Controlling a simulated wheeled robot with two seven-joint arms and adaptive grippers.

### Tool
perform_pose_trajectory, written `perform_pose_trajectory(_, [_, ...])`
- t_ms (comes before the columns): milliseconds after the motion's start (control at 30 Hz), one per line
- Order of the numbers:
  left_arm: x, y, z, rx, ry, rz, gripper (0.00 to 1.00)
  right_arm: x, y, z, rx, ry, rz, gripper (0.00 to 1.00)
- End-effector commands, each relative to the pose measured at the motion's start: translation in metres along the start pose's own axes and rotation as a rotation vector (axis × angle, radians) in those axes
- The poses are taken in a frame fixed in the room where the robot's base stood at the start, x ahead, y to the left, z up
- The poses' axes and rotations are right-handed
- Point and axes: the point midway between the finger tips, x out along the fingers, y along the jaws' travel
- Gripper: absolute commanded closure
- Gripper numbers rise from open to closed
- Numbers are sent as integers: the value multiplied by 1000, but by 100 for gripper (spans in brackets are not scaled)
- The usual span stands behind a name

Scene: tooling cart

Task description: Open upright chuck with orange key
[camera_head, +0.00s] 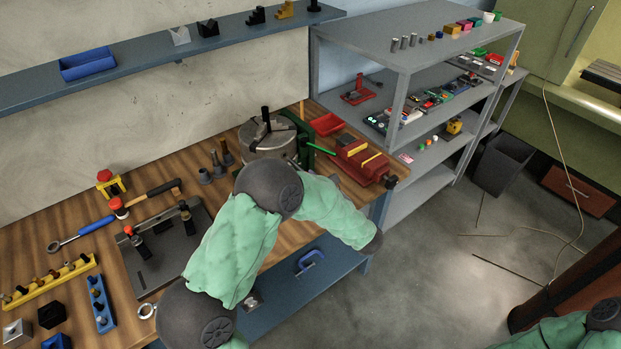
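A round grey chuck (265,143) stands upright on the wooden bench near its back edge, with a dark piece (266,115) sticking up from its top. A thin orange upright piece (302,109) shows just behind and right of the chuck; it is too small to tell whether it is the orange key. A green rod (320,147) sticks out to the right of the chuck beside a dark green frame. My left arm crosses in front of the chuck and hides its lower front. Neither gripper shows; my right arm only shows at the bottom right corner.
A red vise (360,160) and red tray (326,124) sit right of the chuck. A dark plate (165,251), a hammer (152,193) and small holders crowd the bench's left.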

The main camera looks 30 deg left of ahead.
Motion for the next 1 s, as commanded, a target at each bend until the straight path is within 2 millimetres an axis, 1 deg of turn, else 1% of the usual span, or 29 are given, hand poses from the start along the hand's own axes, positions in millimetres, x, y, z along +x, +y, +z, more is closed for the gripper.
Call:
perform_pose_trajectory(367, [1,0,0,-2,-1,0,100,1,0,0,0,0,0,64])
perform_pose_trajectory(733, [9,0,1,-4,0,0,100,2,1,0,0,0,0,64])
perform_pose_trajectory(1000, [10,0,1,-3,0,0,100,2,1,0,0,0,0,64])
